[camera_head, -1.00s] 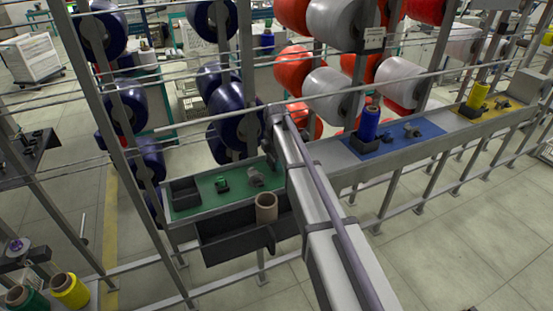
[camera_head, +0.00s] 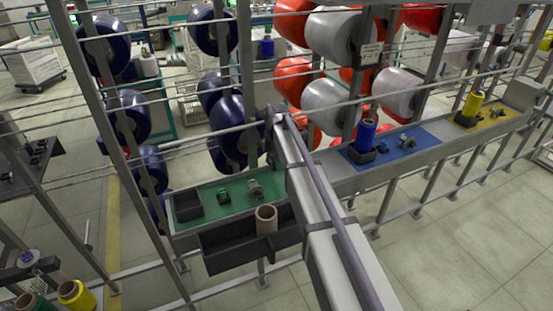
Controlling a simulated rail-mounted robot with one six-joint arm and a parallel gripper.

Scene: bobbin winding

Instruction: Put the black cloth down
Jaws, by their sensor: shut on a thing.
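My arm (camera_head: 318,215) reaches from the bottom of the head view up to the left, across the front of the winding frame. Its far end lies above the right end of the green work mat (camera_head: 225,210). My gripper cannot be made out there; it is hidden behind the arm or too small to tell. I cannot pick out a black cloth in this view.
A brown tube (camera_head: 266,219) stands upright at a dark tray (camera_head: 225,257) below the green mat. A blue spool (camera_head: 365,134) stands on the blue mat (camera_head: 425,148), and a yellow spool (camera_head: 473,103) on the yellow mat farther right. Bars and wires cross the view.

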